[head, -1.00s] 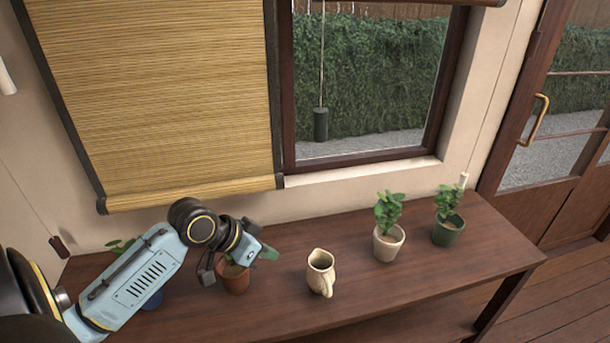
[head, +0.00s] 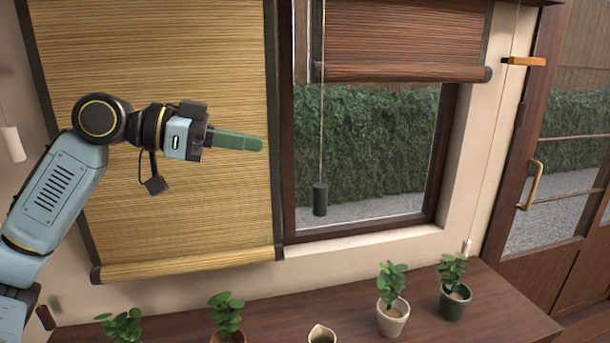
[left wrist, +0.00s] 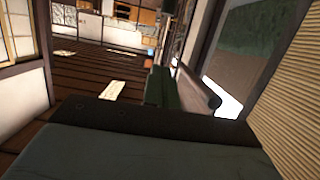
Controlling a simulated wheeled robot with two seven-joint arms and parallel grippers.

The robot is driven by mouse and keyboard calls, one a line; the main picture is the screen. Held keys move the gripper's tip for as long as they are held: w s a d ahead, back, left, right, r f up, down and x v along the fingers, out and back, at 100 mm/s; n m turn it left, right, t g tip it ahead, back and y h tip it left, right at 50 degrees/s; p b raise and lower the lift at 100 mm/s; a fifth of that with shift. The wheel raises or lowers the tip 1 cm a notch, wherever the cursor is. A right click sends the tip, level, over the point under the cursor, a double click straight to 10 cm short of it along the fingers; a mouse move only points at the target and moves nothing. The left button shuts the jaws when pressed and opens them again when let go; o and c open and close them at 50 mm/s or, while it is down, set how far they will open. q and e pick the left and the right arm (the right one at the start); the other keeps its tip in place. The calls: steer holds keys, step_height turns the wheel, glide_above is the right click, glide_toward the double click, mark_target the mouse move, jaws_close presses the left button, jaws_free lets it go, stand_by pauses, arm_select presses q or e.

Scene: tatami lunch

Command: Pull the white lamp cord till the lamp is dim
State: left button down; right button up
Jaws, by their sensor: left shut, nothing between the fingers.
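Two white pulls show in the head view. One white pull (head: 12,144) hangs at the far left by the wall, and a smaller white pull (head: 467,247) hangs on a thin cord right of the window. I cannot tell which is the lamp cord. No lamp is seen. My left gripper (head: 258,144) is shut and empty, its green fingers pointing right in front of the straw blind, apart from both pulls. Its fingers (left wrist: 161,88) also show in the left wrist view with nothing between them. My right gripper is not in view.
A dark green weight (head: 320,199) hangs on a cord before the window. A straw blind (head: 190,215) and a brown blind (head: 400,45) hang here. Potted plants (head: 393,316) and a jug (head: 322,335) stand on the wooden table (head: 278,318). An orange handle (head: 523,61) is upper right.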

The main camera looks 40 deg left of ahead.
mark_target(320, 200)
arm_select(q)
steer(key=w+d+f+p, duration=0.3)
steer(key=w+d+f, duration=0.3)
steer(key=w, duration=0.1)
steer(key=shift+w+d+f+p, duration=0.15)
steer(key=shift+w+f+p, duration=0.05)
steer(key=shift+f+p, duration=0.1)
stand_by(0.6)
step_height(320, 200, down, 4)
steer(key=b, duration=0.2)
steer(key=shift+f+b, duration=0.1)
steer(key=shift+b, duration=0.25)
